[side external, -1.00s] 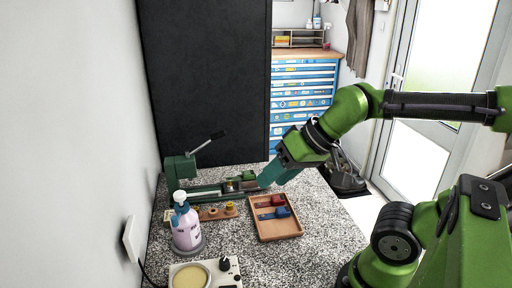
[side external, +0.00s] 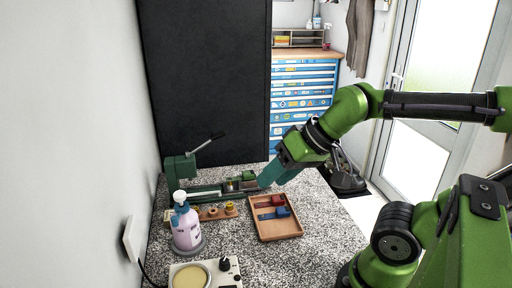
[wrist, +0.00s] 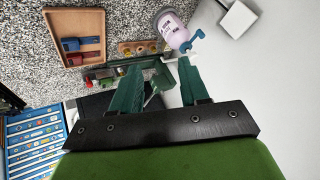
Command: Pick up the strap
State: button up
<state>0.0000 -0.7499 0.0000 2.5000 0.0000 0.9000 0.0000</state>
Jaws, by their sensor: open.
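I cannot tell for sure which thing is the strap. Two flat pieces with thicker ends, one red (side external: 277,200) and one blue (side external: 282,212), lie side by side in a wooden tray (side external: 279,236). In the wrist view the red piece (wrist: 90,40) and the blue piece (wrist: 71,45) lie in the tray at upper left. My gripper (wrist: 160,66) is open, its teal fingers spread with nothing held between them. In the side view my gripper (side external: 264,182) is above and behind the tray, by the right end of a green rail fixture (side external: 206,192).
A pump bottle (side external: 186,230) stands at the left, near a wooden block with round pieces (side external: 218,213). A white device with a round pad (side external: 190,276) is in front. A dark panel (side external: 205,80) rises behind. Speckled counter right of the tray is clear.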

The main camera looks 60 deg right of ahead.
jog(key=o, duration=0.4)
jog(key=shift+c, duration=0.2)
